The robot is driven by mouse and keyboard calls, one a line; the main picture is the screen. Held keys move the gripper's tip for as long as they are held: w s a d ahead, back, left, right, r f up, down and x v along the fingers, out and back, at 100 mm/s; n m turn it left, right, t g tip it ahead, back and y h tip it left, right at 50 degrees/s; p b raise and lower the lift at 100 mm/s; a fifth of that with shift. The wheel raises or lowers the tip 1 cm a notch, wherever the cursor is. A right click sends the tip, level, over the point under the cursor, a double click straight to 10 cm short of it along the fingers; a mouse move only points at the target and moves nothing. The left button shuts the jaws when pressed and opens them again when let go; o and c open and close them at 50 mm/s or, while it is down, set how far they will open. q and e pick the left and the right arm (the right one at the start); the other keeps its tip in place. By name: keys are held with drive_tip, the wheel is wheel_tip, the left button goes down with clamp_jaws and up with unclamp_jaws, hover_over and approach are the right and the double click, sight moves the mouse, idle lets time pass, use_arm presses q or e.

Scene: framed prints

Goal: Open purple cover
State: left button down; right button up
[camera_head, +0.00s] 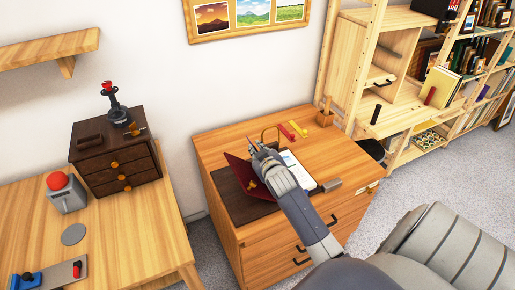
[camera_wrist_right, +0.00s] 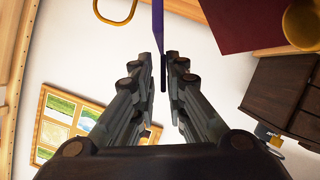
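A dark red cover (camera_head: 242,172) stands tilted on the desk, partly hidden by my right gripper (camera_head: 260,148). A white page (camera_head: 297,168) lies just right of the gripper. In the right wrist view, a thin purple strip (camera_wrist_right: 158,25), seen edge-on, runs down between the fingertips of my right gripper (camera_wrist_right: 160,57). The fingers stand apart on both sides of it, with the strip nearer the right finger. A dark red surface (camera_wrist_right: 235,25) shows at the upper right. I cannot tell whether the strip belongs to the cover. My left gripper is not in view.
The wooden desk (camera_head: 345,165) has a metal ring (camera_head: 270,131), red and yellow strips, a pen holder (camera_head: 325,117) and a grey block (camera_head: 332,185). At left, a table (camera_head: 120,235) holds a dark drawer box (camera_head: 115,160). Shelves (camera_head: 395,110) stand at right.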

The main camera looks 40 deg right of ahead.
drive_tip(key=p+v, duration=0.8)
drive_tip(key=v, duration=0.3)
drive_tip(key=shift+s+r, duration=0.15)
drive_tip(key=shift+s, duration=0.1)
idle(0.4)
drive_tip(key=shift+p, duration=0.3)
